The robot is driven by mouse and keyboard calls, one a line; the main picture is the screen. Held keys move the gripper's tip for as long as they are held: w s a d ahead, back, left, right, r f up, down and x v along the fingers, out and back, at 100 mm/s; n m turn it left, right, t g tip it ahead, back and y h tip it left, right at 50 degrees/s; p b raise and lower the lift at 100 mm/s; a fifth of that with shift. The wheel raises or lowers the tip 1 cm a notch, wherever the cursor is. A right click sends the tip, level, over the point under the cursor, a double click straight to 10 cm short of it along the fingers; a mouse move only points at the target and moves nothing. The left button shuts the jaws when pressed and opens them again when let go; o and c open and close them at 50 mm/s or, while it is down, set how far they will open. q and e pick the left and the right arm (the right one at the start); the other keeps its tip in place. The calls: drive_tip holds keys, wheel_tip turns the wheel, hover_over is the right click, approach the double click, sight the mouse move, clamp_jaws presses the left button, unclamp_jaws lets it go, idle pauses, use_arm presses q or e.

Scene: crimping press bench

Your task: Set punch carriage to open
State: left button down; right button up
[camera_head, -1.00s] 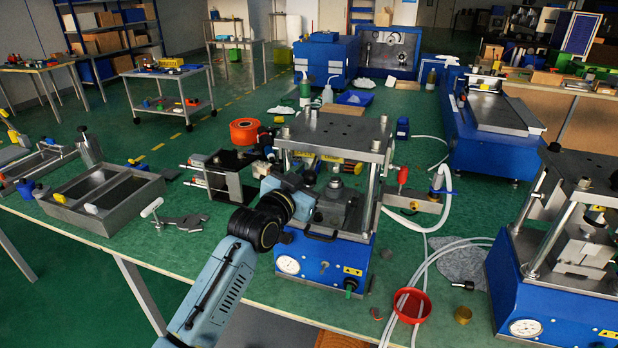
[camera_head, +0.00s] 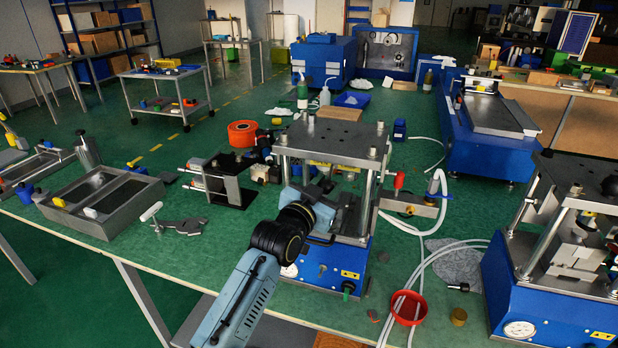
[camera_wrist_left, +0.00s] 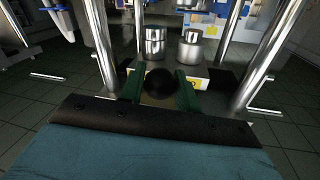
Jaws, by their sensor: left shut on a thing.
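The press (camera_head: 335,142) with a blue base, bright posts and a thick steel top plate stands mid-bench in the head view. My left gripper (camera_head: 326,190) reaches into its front between the posts, and its fingertips are hard to make out there. In the left wrist view its green fingers (camera_wrist_left: 158,88) are shut on a round black knob (camera_wrist_left: 158,82). Just behind the knob is the punch carriage (camera_wrist_left: 196,72), a pale block with steel cylinders standing at it. How far the carriage sits along its travel is hard to tell. My right gripper is out of view.
A second press (camera_head: 550,300) stands at the right. A red bowl (camera_head: 409,308) and white hoses lie between the presses. A steel fixture (camera_head: 222,180), a clamp (camera_head: 180,226) and a grey tray (camera_head: 105,205) are on the left.

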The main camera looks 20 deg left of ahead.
use_arm(q)
drive_tip(key=shift+s+d, duration=0.1)
drive_tip(key=shift+d, duration=1.1)
drive_tip(key=c, duration=1.1)
unclamp_jaws()
drive_tip(key=shift+d, duration=0.2)
drive_tip(key=shift+o, duration=0.2)
drive_tip(key=shift+a, duration=0.1)
drive_tip(key=v, duration=1.3)
drive_tip(key=shift+s, duration=0.15)
